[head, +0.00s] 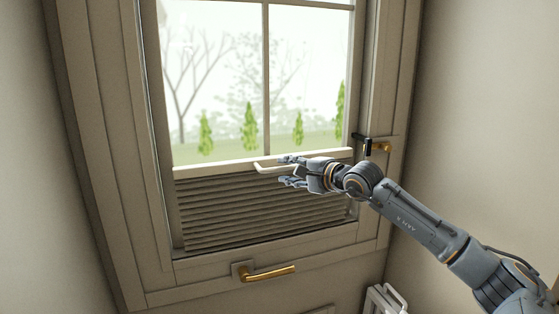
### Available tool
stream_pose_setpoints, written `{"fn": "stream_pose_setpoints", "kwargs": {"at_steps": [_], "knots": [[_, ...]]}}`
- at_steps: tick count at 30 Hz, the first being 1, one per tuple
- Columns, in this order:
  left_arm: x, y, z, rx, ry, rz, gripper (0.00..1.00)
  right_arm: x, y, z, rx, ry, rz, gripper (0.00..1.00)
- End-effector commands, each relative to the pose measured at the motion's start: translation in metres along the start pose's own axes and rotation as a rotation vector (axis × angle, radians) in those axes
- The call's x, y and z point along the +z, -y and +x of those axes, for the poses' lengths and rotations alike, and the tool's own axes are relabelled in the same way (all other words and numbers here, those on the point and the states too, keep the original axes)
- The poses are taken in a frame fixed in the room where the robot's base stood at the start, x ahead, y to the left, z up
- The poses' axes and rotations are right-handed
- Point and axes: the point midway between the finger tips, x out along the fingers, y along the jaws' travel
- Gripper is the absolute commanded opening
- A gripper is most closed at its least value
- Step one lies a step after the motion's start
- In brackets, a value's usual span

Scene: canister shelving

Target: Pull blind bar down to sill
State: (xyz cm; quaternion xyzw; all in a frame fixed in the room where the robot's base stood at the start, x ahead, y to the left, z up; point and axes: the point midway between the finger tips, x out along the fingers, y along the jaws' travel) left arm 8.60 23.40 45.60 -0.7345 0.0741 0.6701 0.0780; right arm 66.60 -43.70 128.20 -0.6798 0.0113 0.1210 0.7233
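The blind bar (215,166) is a pale rail across the window, tilted in the picture. Grey pleated blind fabric (235,218) spans from below the bar to the bottom of the window frame; clear glass shows above the bar. A white loop handle (264,169) sticks out from the middle of the bar. My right gripper (285,170) comes from the right and is at this handle. Its two fingers are spread apart, one above and one below the handle, with a visible gap between them. Contact with the handle cannot be told. My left gripper is not in view.
The sill (270,258) is the frame's lower ledge beneath the pleats. A brass lever handle (268,273) juts out below it. A dark latch with a brass knob (375,147) sits on the right frame. A white rack-like object (384,300) stands at the bottom. Walls flank both sides.

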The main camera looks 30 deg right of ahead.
Motion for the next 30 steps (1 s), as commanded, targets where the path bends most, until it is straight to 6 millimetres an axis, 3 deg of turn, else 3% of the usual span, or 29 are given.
{"fn": "stream_pose_setpoints", "kwargs": {"at_steps": [7, 18, 24, 30], "knots": [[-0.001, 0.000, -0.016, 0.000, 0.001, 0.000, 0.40, 0.001, 0.002, 0.029, -0.002, 0.001, 0.001, 0.36], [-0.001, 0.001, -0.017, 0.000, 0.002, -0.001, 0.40, 0.001, 0.000, 0.034, 0.000, 0.001, -0.001, 0.36], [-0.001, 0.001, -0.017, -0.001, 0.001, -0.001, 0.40, 0.001, 0.000, 0.034, 0.000, 0.001, -0.001, 0.00], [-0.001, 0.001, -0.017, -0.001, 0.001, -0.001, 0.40, 0.001, 0.000, 0.034, 0.000, 0.001, -0.001, 0.00]]}}
